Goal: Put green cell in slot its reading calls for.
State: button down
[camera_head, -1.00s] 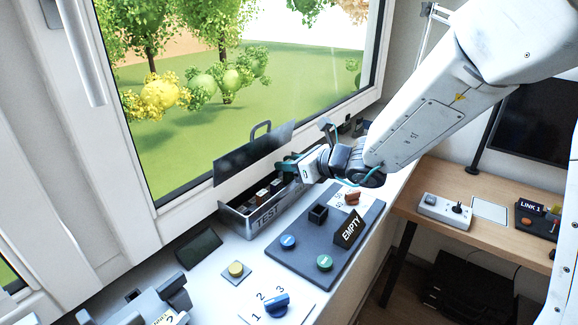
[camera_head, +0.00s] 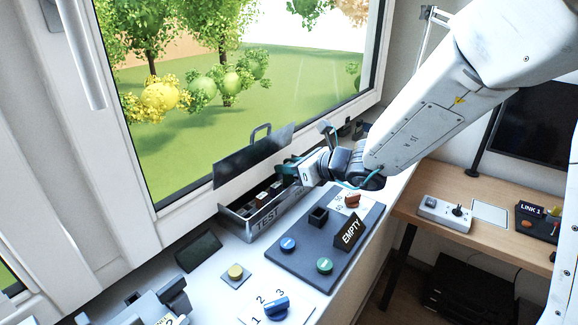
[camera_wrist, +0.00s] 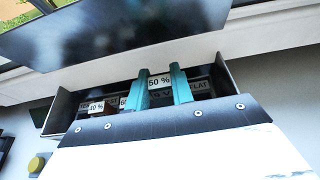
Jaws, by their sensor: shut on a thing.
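The grey TEST box (camera_head: 262,224) stands on the sill with its dark lid (camera_head: 253,155) raised. My gripper (camera_head: 290,170) reaches into the box from the right. In the wrist view my gripper (camera_wrist: 161,88) has its teal fingers shut on a small piece at the box. A white "50 %" label (camera_wrist: 159,82) shows between the fingers; the rest of the piece is hidden, and I cannot tell its colour. To the left are a "40 %" label (camera_wrist: 96,107) and a partly covered one; to the right is a "FLAT" label (camera_wrist: 199,86). I cannot pick out a green cell.
A dark panel (camera_head: 290,261) holds a black socket (camera_head: 318,217), blue and green buttons and an EMPTY sign (camera_head: 349,231). A brown piece (camera_head: 352,200) is at its far end. A yellow button (camera_head: 236,272) and blue 1-2-3 knob (camera_head: 276,306) are nearer. The window is behind the lid.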

jog(key=shift+f, duration=1.15)
jog(key=c, duration=1.1)
grip_release()
jog(key=shift+c, duration=0.2)
jog(key=v, duration=0.7)
jog(key=shift+s+d+r, duration=0.15)
jog(key=shift+s+d, duration=0.1)
jog(key=shift+d, duration=0.05)
